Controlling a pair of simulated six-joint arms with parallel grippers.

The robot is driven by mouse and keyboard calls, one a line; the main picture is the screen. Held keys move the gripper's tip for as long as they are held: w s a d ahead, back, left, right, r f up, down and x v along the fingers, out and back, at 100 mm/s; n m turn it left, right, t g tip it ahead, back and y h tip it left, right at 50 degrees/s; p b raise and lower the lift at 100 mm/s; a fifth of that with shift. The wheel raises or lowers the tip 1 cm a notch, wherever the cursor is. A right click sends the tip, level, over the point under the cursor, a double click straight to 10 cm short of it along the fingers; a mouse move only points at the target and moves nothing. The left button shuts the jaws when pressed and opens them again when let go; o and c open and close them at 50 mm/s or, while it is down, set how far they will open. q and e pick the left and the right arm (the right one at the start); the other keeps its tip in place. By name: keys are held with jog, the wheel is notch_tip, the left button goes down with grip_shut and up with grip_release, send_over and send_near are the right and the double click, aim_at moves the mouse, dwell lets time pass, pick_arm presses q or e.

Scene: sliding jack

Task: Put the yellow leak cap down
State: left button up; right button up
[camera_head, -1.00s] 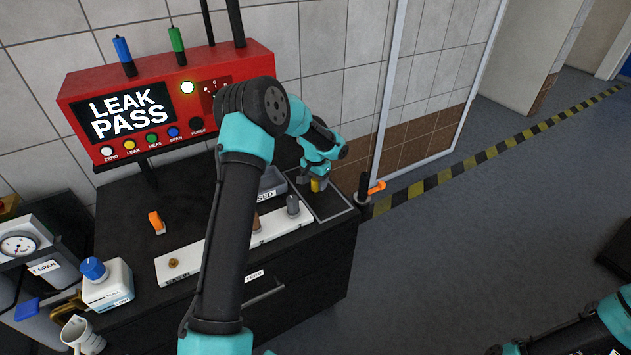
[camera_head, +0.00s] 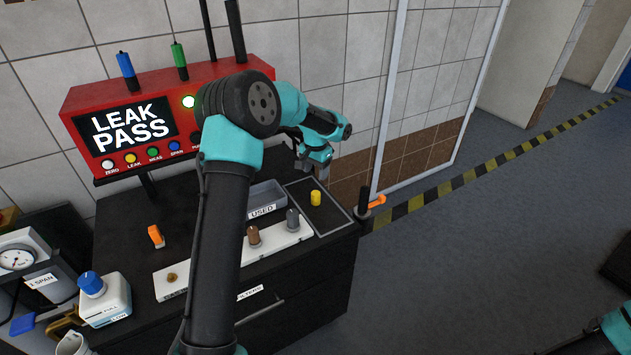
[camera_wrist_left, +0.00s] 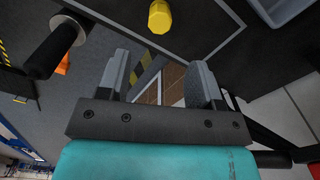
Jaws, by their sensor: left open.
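The yellow leak cap (camera_head: 316,198) stands upright on the dark mat (camera_head: 331,222) at the right end of the black cabinet top. It also shows at the top of the left wrist view (camera_wrist_left: 160,16), apart from the fingers. My left gripper (camera_head: 312,170) is above and behind the cap in the head view, not touching it. In the left wrist view its two fingers (camera_wrist_left: 160,75) are spread with nothing between them. My right gripper cannot be made out; only part of that arm shows at the lower right edge.
A grey USED tray (camera_head: 284,192) is left of the mat. A white strip (camera_head: 205,268) holds brown and grey fittings. A black post with an orange lever (camera_head: 376,201) stands at the cabinet's right corner. The red LEAK PASS tester (camera_head: 230,72) is behind. An orange piece (camera_head: 156,236) lies left.

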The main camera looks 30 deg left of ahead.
pick_arm(q)
jog(key=shift+r, duration=0.6)
